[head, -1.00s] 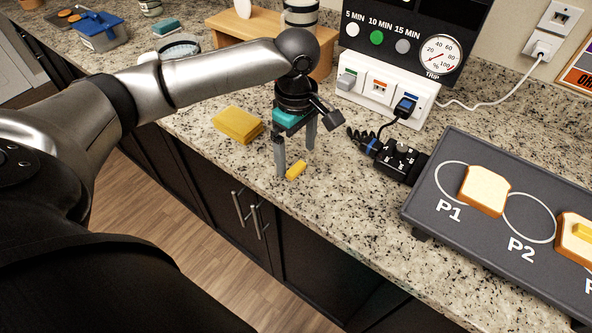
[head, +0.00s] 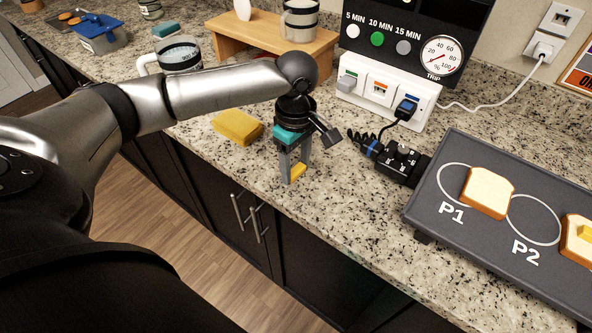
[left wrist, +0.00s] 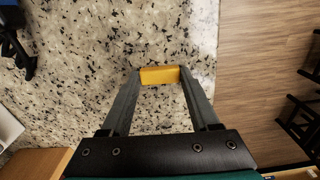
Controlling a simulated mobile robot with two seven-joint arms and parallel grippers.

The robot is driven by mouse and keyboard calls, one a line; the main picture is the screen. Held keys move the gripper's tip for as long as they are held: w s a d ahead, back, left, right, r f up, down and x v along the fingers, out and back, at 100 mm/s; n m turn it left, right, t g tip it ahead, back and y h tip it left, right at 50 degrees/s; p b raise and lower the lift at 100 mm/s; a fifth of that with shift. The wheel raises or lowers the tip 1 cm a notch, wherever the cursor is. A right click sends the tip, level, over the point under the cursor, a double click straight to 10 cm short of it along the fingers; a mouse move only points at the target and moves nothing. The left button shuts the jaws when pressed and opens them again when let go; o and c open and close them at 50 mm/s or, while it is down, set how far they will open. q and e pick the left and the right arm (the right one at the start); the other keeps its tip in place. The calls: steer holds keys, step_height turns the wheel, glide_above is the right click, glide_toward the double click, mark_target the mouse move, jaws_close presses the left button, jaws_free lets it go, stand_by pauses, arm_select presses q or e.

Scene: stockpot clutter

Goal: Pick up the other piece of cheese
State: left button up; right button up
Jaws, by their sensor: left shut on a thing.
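A small yellow piece of cheese (head: 298,171) is at the counter's front edge area, between the fingers of my left gripper (head: 293,176). In the left wrist view, the cheese (left wrist: 160,75) spans the gap between both fingertips (left wrist: 159,77), and the gripper is shut on it. The cheese is at or just above the counter; I cannot tell which. Another yellow piece of cheese (head: 585,233) lies on a bread slice (head: 572,245) at the right edge of the head view. My right gripper is not in view.
A dark tray (head: 455,225) marked P1 and P2 stands at the right, with another bread slice (head: 488,193) at P1. A yellow sponge-like block (head: 238,127) lies left of my gripper. A black switch box (head: 402,163) with a cable sits between gripper and tray.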

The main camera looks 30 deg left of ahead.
arm_select(q)
steer(key=c, duration=0.5)
